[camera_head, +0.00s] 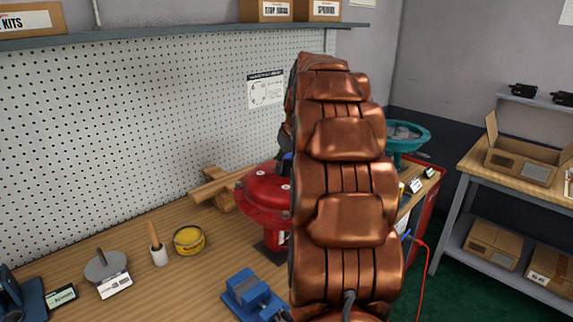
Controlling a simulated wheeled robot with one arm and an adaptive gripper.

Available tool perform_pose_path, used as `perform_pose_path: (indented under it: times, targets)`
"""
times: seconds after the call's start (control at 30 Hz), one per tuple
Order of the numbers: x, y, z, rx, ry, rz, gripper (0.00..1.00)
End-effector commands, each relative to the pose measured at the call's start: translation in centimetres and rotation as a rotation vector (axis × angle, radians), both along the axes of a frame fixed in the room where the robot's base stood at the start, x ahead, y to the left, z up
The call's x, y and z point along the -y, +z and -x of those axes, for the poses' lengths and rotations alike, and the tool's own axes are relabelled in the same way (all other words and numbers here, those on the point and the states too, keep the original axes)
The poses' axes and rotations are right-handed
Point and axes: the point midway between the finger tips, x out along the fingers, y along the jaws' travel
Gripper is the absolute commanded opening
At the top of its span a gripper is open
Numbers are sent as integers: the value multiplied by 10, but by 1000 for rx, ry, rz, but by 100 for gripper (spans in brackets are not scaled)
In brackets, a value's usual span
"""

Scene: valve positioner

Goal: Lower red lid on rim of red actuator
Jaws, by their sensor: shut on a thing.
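The red actuator (272,238) stands on the bench on a dark base, left of my arm, which covers its right part. The domed red lid (266,185) is over the actuator's rim, and light bolt heads show on the red parts. From this view I cannot tell whether the lid touches the rim or sits level. Only a dark edge of my gripper (285,155) shows, just above the lid beside my arm. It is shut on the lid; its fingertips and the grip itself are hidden.
Wooden blocks (217,188) lie behind the actuator, near the pegboard.

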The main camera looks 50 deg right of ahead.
Motion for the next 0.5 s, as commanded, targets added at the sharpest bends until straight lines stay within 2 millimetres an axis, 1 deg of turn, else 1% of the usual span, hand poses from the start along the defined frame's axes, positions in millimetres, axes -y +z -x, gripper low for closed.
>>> perform_pose_path:
  times: [0.17, 0.2, 0.43, 0.5]
  targets:
    - [0, 2, 0, 3, -1, 3, 0]
    - [0, 2, 0, 3, -1, 3, 41]
    - [0, 1, 0, 2, 0, 1, 65]
    - [0, 1, 0, 1, 0, 1, 66]
